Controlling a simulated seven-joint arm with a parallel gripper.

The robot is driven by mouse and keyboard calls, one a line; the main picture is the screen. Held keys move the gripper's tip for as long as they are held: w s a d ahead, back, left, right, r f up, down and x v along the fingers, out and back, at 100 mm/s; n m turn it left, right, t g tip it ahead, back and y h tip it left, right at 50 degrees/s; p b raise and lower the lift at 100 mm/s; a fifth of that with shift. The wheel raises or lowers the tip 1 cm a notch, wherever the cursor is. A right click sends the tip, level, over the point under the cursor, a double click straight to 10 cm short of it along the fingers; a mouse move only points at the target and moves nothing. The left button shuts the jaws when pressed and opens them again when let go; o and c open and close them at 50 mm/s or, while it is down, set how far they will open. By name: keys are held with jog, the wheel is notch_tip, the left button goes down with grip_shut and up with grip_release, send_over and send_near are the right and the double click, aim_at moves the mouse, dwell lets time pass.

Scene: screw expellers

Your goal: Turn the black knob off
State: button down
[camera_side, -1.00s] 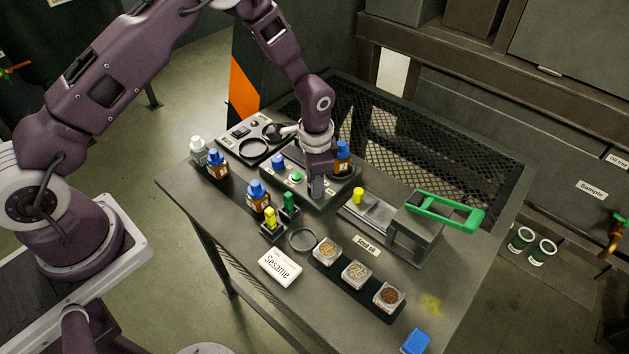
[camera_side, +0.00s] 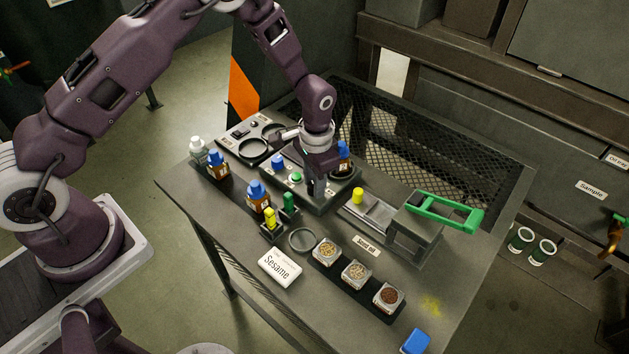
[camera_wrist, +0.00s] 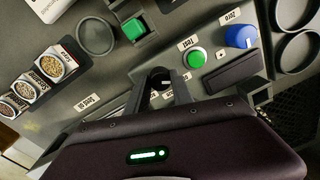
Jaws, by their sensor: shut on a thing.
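The black knob (camera_wrist: 160,77) sits on the dark control panel, between the two fingertips of my gripper (camera_wrist: 161,82) in the wrist view. My gripper is shut on the knob's sides, and a small pale mark shows beside it. In the side view my gripper (camera_side: 318,188) points down at the panel's right front end and hides the knob. The knob's exact pointer angle cannot be told. A green button (camera_wrist: 196,57) labelled "Test" and a blue knob (camera_wrist: 241,37) labelled "Zero" are on the same panel; they also show left of my gripper in the side view.
Blue-capped bottles (camera_side: 258,196) stand left of the panel, and one is close behind my gripper. A device with a green handle (camera_side: 446,211) is to the right. Seed containers (camera_side: 357,274) and a "Sesame" sign (camera_side: 280,266) are in front. The table's front right is mostly clear.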

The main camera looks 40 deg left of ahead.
jog(key=c, duration=1.1)
grip_release()
jog(key=shift+r, duration=0.1)
notch_tip(320, 180, up, 8)
jog(key=shift+d+f, duration=0.1)
jog(key=shift+f, duration=0.15)
jog(key=s+a+r+n+t, duration=0.15)
jog(key=s+r, duration=0.25)
jog(key=r, duration=0.6)
jog(key=s+a+r+t, duration=0.15)
jog(key=s+r, duration=0.35)
jog(key=r, duration=0.5)
jog(key=s+a+r+n+t, duration=0.1)
jog(key=s+r, duration=0.1)
jog(key=s, duration=0.7)
jog(key=s+r+n+t, duration=0.1)
jog(key=s+r, duration=0.2)
jog(key=s, duration=0.6)
jog(key=shift+s+a+h, duration=0.3)
jog(key=shift+a, duration=0.1)
